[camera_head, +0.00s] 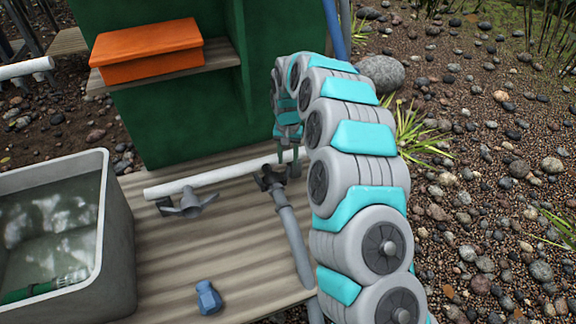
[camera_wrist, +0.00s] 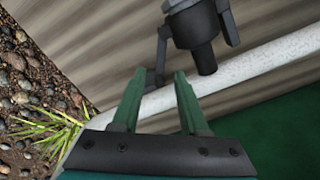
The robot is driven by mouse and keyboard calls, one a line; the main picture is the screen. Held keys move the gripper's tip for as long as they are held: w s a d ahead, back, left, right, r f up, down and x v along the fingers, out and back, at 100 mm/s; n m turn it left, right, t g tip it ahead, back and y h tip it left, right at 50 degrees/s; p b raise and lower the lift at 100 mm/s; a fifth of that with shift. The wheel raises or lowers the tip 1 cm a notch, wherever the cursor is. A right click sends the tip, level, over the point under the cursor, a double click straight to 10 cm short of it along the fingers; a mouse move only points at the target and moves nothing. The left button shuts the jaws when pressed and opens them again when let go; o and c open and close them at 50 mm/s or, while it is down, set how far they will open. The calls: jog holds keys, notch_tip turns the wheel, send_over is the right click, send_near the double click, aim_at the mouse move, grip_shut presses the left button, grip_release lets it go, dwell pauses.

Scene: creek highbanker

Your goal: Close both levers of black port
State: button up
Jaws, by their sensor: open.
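The black port (camera_head: 270,177) sits at the top of a grey pipe, by the right part of the white pipe. It also shows at the top of the wrist view (camera_wrist: 195,30). My gripper (camera_head: 290,160) is just right of the port in the head view. In the wrist view my gripper (camera_wrist: 160,75) has its two green fingers apart, with the left lever's end appearing between the tips. I cannot tell whether they touch.
A white pipe (camera_head: 225,178) crosses above the ribbed deck (camera_head: 160,255). A grey winged fitting (camera_head: 190,204) is on its left part. A grey water tub (camera_head: 118,235) stands left, and a small blue piece (camera_head: 208,298) lies in front. An orange box (camera_head: 150,50) rests on a shelf behind.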

aim_at(288, 168)
notch_tip(288, 168, down, 4)
jog(key=shift+r, duration=0.25)
grip_shut()
dwell(0.5)
